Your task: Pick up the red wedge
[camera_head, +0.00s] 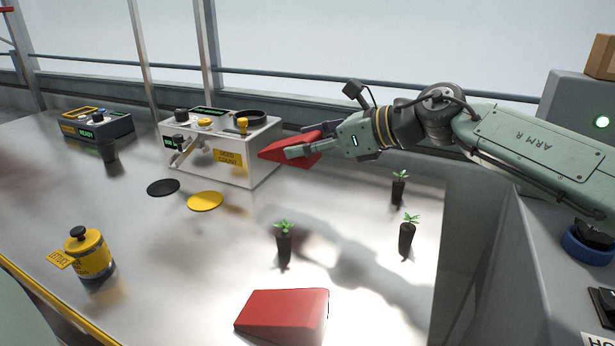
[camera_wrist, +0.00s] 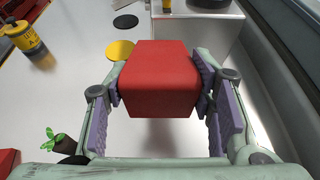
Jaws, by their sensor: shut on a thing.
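A red wedge (camera_head: 285,151) is held between the fingers of my gripper (camera_head: 297,146) in the head view, in front of the white box's right side. In the wrist view the same red wedge (camera_wrist: 162,80) sits between the purple pads of my gripper (camera_wrist: 160,98), one pad against each side. It appears raised above the bench. A second red wedge (camera_head: 283,313) lies on the bench at the front in the head view. A piece of red also shows at the lower left edge of the wrist view.
The white seed-count box (camera_head: 225,148) stands just left of the held wedge. Several seedling plugs stand on the bench, one at front centre (camera_head: 284,243). A yellow lettuce canister (camera_head: 91,258) stands at left. Black (camera_head: 163,187) and yellow (camera_head: 205,201) discs lie flat between.

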